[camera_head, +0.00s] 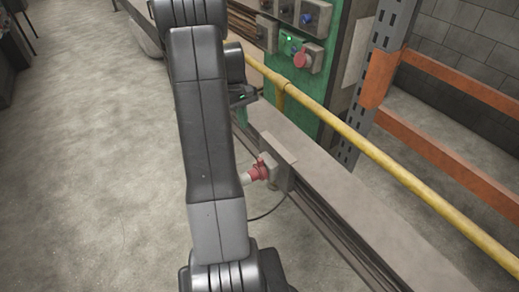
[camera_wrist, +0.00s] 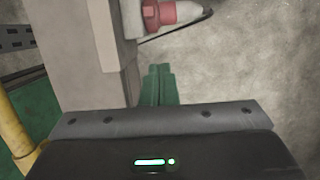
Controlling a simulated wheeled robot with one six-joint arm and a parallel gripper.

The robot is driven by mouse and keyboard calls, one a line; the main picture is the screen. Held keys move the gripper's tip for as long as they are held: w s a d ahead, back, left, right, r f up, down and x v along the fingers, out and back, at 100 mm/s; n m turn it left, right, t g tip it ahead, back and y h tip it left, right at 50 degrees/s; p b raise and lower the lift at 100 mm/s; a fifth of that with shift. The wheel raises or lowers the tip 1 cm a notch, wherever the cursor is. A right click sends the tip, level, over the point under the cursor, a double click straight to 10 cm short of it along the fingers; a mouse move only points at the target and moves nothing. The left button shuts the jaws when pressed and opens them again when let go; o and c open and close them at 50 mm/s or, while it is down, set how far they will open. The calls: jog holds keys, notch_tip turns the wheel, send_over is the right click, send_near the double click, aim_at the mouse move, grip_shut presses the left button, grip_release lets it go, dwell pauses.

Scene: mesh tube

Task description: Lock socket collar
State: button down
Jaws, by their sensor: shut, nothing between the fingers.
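The red socket collar (camera_head: 259,171) sits on a grey socket box (camera_head: 272,166) fixed to the low beam, just right of my arm in the head view. A pale plug (camera_head: 246,179) with a dark cable runs out of the collar, partly hidden by my arm. In the wrist view the collar (camera_wrist: 158,14) and the plug (camera_wrist: 190,12) are cut by the top edge. My gripper's green fingers (camera_wrist: 158,72) are together and empty, apart from the collar in the picture. In the head view the fingers are hidden. Whether the collar is locked cannot be told.
A yellow rail (camera_head: 375,155) runs beside the low beam (camera_head: 385,225). Behind it stand a green panel (camera_head: 335,60) with a red connector (camera_head: 301,58) and an orange rack (camera_head: 450,160). Bare concrete floor (camera_head: 90,160) lies on the left.

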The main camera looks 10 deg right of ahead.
aim_at(260, 162)
jog(key=shift+w+d+f, duration=0.25)
jog(key=shift+w+f, duration=0.1)
jog(key=shift+w, duration=0.2)
jog(key=shift+w+d+f, duration=0.2)
jog(key=shift+w+f, duration=0.15)
jog(key=shift+w, duration=0.15)
jog(key=s+d+f+b, duration=0.1)
jog(key=s+d+f, duration=0.1)
jog(key=s+f, duration=0.4)
jog(key=shift+w+x, duration=0.35)
jog(key=shift+x, duration=1.45)
